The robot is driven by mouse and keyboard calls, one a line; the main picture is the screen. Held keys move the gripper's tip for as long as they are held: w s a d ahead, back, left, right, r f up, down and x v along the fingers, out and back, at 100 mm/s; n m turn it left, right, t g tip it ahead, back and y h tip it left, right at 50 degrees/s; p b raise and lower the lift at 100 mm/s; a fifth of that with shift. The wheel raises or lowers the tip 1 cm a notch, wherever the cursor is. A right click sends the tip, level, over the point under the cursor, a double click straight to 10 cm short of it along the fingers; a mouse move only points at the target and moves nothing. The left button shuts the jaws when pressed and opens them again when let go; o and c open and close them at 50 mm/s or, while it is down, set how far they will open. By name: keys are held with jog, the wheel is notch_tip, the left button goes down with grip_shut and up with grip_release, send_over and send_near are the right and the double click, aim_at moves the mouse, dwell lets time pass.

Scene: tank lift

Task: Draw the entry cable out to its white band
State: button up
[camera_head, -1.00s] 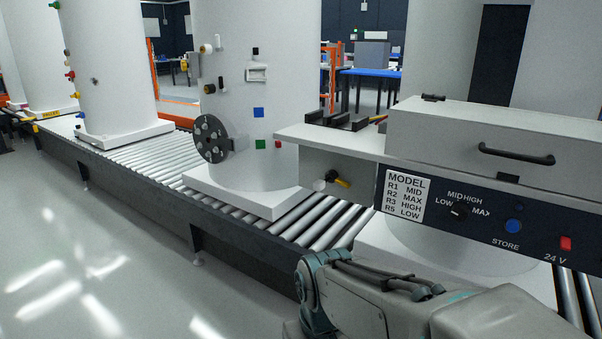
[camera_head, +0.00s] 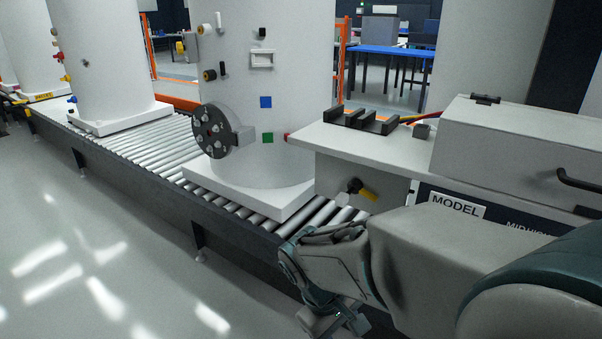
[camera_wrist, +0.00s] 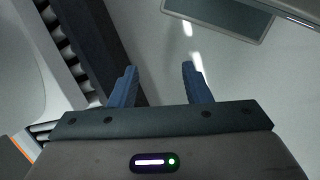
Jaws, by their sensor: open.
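I cannot pick out the entry cable or a white band for certain. A small black fitting with a yellow part (camera_head: 367,192) sticks out of the bench's front face in the head view, with a pale rounded piece beside it.
A white tank (camera_head: 300,88) with a dark bolted flange (camera_head: 211,131) stands on the roller conveyor (camera_head: 172,152). The bench (camera_head: 318,138) overhangs the conveyor at right, bearing a grey lidded box (camera_head: 510,145). Floor at left (camera_head: 95,250) is free.

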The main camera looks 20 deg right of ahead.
jog(key=w+d+r+n+h+p, duration=0.3)
jog(key=d+r+n+h+p, duration=0.1)
jog(key=d+n+h, duration=0.2)
jog(key=n+t+h+p, duration=0.55)
jog(key=n+t, duration=0.65)
jog(key=n, duration=0.4)
send_near(339, 199)
jog(key=shift+y, duration=0.35)
jog(key=x, duration=1.3)
jog(key=shift+d+r, duration=0.2)
jog(key=shift+r, duration=0.05)
grip_shut()
jog(key=shift+v, duration=1.35)
grip_release()
jog(key=shift+d, duration=0.1)
